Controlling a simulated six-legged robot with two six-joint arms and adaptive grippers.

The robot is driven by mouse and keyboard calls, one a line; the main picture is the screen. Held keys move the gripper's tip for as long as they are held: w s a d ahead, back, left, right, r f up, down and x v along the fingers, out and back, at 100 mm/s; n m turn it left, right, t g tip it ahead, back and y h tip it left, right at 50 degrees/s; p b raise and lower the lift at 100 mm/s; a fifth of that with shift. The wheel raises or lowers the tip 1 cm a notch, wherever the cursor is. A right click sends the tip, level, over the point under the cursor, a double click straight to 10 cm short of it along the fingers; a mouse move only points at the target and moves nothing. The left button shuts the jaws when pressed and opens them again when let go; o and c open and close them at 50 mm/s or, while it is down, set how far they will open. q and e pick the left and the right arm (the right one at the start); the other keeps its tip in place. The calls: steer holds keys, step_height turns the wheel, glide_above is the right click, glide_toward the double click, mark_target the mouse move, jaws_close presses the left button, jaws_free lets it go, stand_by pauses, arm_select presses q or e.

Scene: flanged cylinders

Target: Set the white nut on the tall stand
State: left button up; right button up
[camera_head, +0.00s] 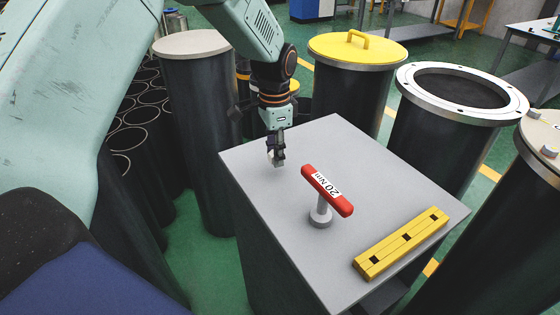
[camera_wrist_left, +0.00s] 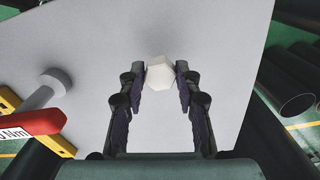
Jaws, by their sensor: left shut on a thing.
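The white nut (camera_wrist_left: 159,74) is between the fingertips of my left gripper (camera_wrist_left: 160,78) in the wrist view, touched from both sides. In the head view my left gripper (camera_head: 277,158) points down over the far left part of the grey square top of a tall stand (camera_head: 300,150). The nut shows there only as a small pale patch by the fingers. I cannot tell whether it touches the grey top or hangs just above it. My right gripper is in neither view.
A red-handled torque tool (camera_head: 327,190) stands upright on the grey top, with a yellow bar (camera_head: 401,244) near its right edge. A grey-lidded cylinder (camera_head: 192,45), a yellow-lidded cylinder (camera_head: 357,50) and an open flanged cylinder (camera_head: 462,125) stand around.

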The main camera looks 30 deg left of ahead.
mark_target(277, 171)
arm_select(q)
steer(key=f, duration=0.3)
steer(key=shift+w+f, duration=0.25)
steer(key=shift+f, duration=0.15)
steer(key=shift+s, duration=0.25)
steer(key=shift+w+f, duration=0.1)
steer(key=shift+f, duration=0.05)
steer(key=o, duration=1)
steer(key=shift+w, duration=0.15)
steer(key=shift+c, duration=0.2)
steer(key=shift+o, duration=1)
